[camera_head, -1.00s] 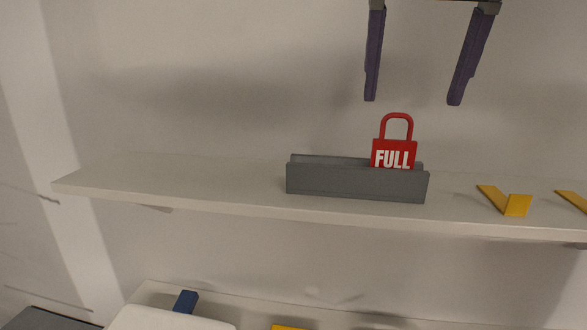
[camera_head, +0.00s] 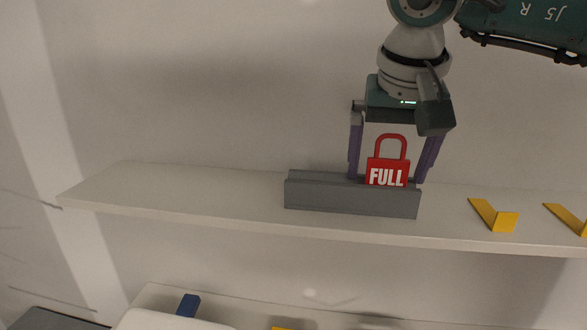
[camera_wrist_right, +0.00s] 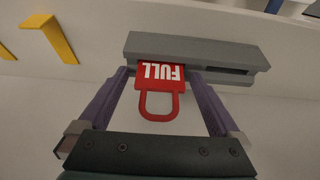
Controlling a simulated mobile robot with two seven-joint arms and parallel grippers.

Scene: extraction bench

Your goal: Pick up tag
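The red padlock-shaped tag (camera_head: 387,172) reading "FULL" stands upright in the grey holder (camera_head: 340,196) on the shelf, near the holder's right end. My right gripper (camera_head: 385,180) has come down from above, its purple fingers open on either side of the tag. In the right wrist view the tag (camera_wrist_right: 160,86) lies between the two fingers (camera_wrist_right: 160,80), with gaps on both sides, and the grey holder (camera_wrist_right: 195,52) is beyond it. The tag's lower edge is hidden in the holder. My left gripper is not in view.
Yellow angled pieces (camera_head: 494,215) stand on the shelf (camera_head: 190,195) to the right of the holder. The shelf's left part is clear. Below are a lower shelf, a white object (camera_head: 165,320) and a blue piece (camera_head: 188,305).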

